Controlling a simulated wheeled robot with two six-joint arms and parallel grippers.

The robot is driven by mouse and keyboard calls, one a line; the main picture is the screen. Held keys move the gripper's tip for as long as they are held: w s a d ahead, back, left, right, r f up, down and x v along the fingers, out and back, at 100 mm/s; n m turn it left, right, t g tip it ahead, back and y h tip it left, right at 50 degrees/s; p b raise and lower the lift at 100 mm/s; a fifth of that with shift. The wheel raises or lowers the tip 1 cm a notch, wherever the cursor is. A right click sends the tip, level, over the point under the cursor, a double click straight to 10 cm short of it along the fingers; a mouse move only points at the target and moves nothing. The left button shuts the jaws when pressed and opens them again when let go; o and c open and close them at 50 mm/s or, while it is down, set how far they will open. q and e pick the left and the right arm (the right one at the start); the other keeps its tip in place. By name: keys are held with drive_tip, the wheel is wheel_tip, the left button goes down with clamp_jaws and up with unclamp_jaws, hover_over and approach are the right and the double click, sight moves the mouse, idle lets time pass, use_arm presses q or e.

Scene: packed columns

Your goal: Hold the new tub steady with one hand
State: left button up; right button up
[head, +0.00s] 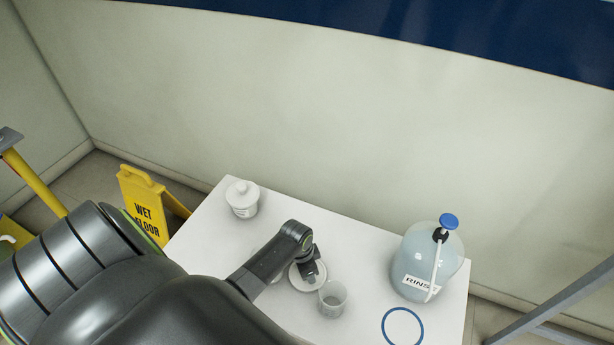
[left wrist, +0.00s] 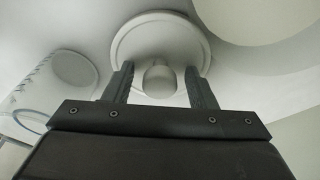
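A second white round lid (head: 300,286) is near the table's middle, under my left gripper (head: 313,276). I cannot tell whether a tub is beneath it. In the left wrist view this lid (left wrist: 126,42) fills the top middle. Its rounded knob (left wrist: 158,76) is between the fingers of my left gripper (left wrist: 160,88), which are open with a gap on each side. My right gripper is not in view. Which tub is new cannot be told.
A clear open cup (head: 333,300) stands just right of the lid. A large pump bottle marked RINS (head: 425,265) and a blue ring (head: 402,326) are at the right of the white table (head: 350,240). A yellow wet-floor sign (head: 145,205) stands left of the table.

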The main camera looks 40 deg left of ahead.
use_arm(q)
drive_tip(key=shift+r, duration=0.1)
wheel_tip(320, 180, up, 12)
drive_tip(key=s+a+p, duration=0.1)
drive_tip(key=p, duration=0.1)
drive_tip(key=shift+s+p, duration=0.25)
drive_tip(key=shift+p, duration=0.1)
